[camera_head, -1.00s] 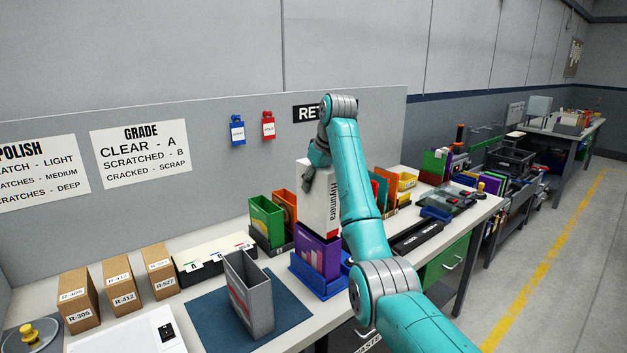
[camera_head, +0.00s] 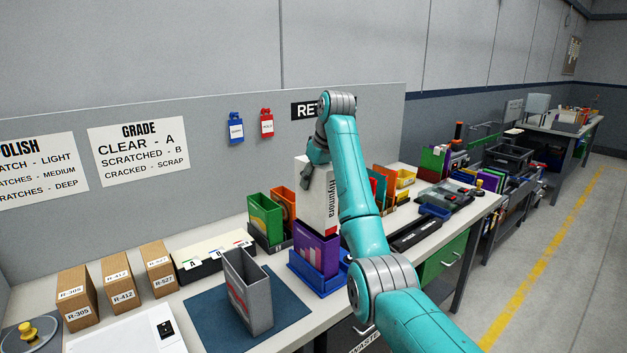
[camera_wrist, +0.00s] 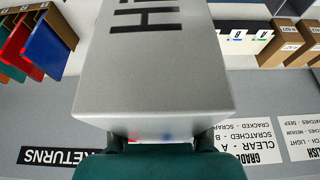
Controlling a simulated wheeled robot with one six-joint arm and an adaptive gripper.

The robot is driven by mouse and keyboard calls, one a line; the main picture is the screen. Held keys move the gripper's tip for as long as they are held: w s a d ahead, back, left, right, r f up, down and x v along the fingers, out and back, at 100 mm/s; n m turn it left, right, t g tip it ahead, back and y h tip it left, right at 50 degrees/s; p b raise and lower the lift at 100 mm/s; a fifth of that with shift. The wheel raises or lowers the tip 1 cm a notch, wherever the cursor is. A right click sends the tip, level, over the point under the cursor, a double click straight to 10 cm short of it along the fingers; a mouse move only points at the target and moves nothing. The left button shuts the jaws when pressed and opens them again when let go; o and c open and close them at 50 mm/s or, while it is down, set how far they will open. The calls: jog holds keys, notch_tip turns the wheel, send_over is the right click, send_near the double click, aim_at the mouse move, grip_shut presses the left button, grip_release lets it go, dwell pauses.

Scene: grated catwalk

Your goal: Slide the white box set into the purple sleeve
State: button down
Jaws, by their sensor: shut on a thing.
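The white box set (camera_head: 316,194), with dark lettering on its side, stands upright in the head view. My gripper (camera_head: 314,168) is shut on its upper part. The purple sleeve (camera_head: 316,253) stands upright in a blue tray (camera_head: 318,286) directly below the box. The box's lower end meets the sleeve's top opening in the picture; how far it is inside is hidden by the sleeve's front wall. In the wrist view the box (camera_wrist: 160,65) fills the middle, with my gripper (camera_wrist: 160,140) at its near end.
An empty grey sleeve (camera_head: 248,292) stands on a blue mat (camera_head: 205,320) to the left. Green (camera_head: 265,217) and orange (camera_head: 284,206) sleeves stand behind left. Brown boxes (camera_head: 118,285) line the bench's left. A black tray (camera_head: 415,235) lies to the right.

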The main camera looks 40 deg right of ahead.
aim_at(313, 194)
jog(key=shift+f, duration=6.4)
jog(key=shift+c, duration=2)
grip_release()
jog(key=o, duration=0.4)
jog(key=shift+r, duration=4)
